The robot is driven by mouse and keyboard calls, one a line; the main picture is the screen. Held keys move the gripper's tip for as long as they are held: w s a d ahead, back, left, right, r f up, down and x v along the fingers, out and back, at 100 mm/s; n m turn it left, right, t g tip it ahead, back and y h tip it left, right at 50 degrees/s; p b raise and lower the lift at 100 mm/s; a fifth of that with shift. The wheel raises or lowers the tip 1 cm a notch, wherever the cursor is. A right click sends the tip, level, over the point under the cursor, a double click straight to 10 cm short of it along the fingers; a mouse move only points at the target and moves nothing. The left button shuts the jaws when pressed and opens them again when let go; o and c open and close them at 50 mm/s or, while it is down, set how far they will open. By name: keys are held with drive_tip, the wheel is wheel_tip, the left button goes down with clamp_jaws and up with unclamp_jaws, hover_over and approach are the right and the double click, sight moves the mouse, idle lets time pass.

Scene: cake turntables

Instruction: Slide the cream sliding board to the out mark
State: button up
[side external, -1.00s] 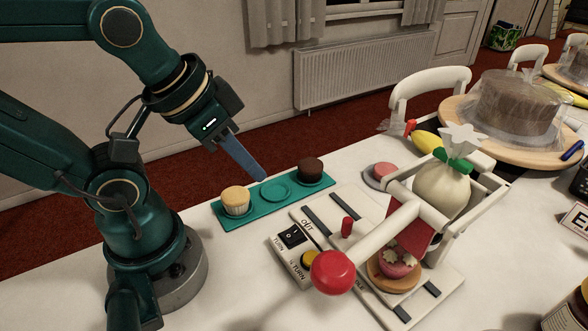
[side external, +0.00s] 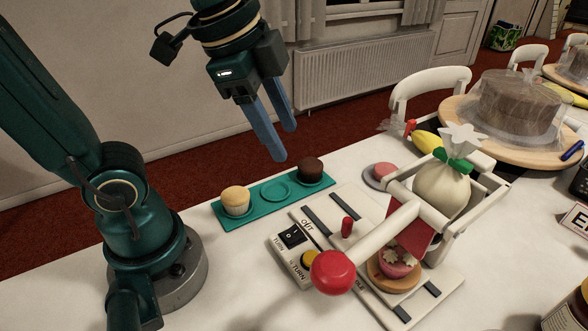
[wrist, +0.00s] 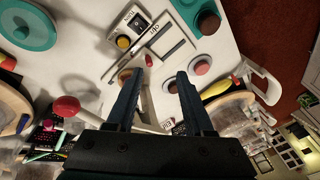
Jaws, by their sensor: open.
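The cream sliding board (side external: 352,204) lies on the white table, with dark strips across it and a red upright peg (side external: 347,227) near its left edge. The word OUT is printed beside its far left part. The lever partly hides the board. The red peg (wrist: 148,61) also shows in the wrist view.
A white frame (side external: 488,205) holds a cream piping bag (side external: 443,188) over the board. Its lever with a red knob (side external: 332,272) juts toward the camera. A switch box (side external: 291,252) stands left. The teal tray (side external: 257,207) holds two cupcakes. A wrapped cake (side external: 518,103) stands far right.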

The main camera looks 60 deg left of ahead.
drive_tip(key=w+d+f+m+g, duration=0.1)
drive_tip(key=w+d+m+g, duration=0.15)
drive_tip(key=w+m, duration=0.45)
drive_tip(key=m+g, duration=0.1)
drive_tip(key=g, duration=0.1)
hover_over(347, 219)
wheel_tip(347, 219, down, 6)
wheel_tip(347, 219, down, 9)
drive_tip(key=shift+d+r, duration=0.1)
drive_tip(key=shift+r, duration=0.1)
drive_tip(key=shift+f, duration=0.15)
drive_tip(key=shift+c, duration=1.2)
clamp_jaws()
drive_tip(key=shift+w+a, duration=0.1)
drive_tip(key=shift+a, duration=4.95)
